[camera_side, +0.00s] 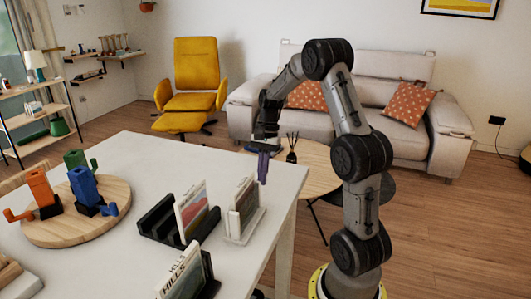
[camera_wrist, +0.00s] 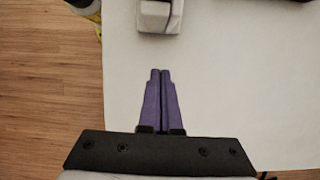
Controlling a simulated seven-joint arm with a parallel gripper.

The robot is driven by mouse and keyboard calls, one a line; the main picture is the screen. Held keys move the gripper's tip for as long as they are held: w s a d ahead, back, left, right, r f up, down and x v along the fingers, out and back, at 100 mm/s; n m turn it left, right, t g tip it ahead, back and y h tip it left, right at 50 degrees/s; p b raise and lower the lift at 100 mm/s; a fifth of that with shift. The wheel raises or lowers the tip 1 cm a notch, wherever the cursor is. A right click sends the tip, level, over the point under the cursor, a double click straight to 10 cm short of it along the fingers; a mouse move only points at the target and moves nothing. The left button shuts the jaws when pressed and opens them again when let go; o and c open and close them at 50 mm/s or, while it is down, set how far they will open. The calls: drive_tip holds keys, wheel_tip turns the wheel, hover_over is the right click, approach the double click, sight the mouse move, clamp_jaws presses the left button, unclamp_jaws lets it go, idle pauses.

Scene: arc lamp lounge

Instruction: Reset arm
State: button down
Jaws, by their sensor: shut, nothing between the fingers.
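My gripper (camera_side: 263,168) hangs pointing down near the far right corner of the white table (camera_side: 137,152), at the end of my bent arm. Its purple fingers also show in the wrist view (camera_wrist: 160,72), pressed together with nothing between them. My gripper touches no object that I can see.
A round wooden board (camera_side: 75,232) holds orange, green and blue objects. A black rack (camera_side: 160,222) and a white holder (camera_side: 250,228) with upright cards stand near the table's right edge. A small round wooden table (camera_side: 318,172) stands behind. The tabletop's far part is clear.

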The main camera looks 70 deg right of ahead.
drive_tip(key=v, duration=0.8)
drive_tip(key=s+a+r+n+t+h, duration=0.1)
drive_tip(key=a+r+n, duration=0.3)
drive_tip(key=a, duration=0.5)
drive_tip(key=a+r+n+t+h, duration=0.1)
drive_tip(key=a+r+n, duration=0.1)
drive_tip(key=a+r, duration=0.5)
drive_tip(key=s+a+f+n+t+h, duration=0.1)
drive_tip(key=s+a+n+t, duration=0.1)
drive_tip(key=s+a+n, duration=0.45)
drive_tip(key=s+a+f+n+t, duration=0.1)
drive_tip(key=s+a+f+n, duration=0.2)
drive_tip(key=s+f+n, duration=0.2)
drive_tip(key=shift+s+f+t, duration=0.3)
drive_tip(key=shift+s+f, duration=0.05)
drive_tip(key=shift+f, duration=0.15)
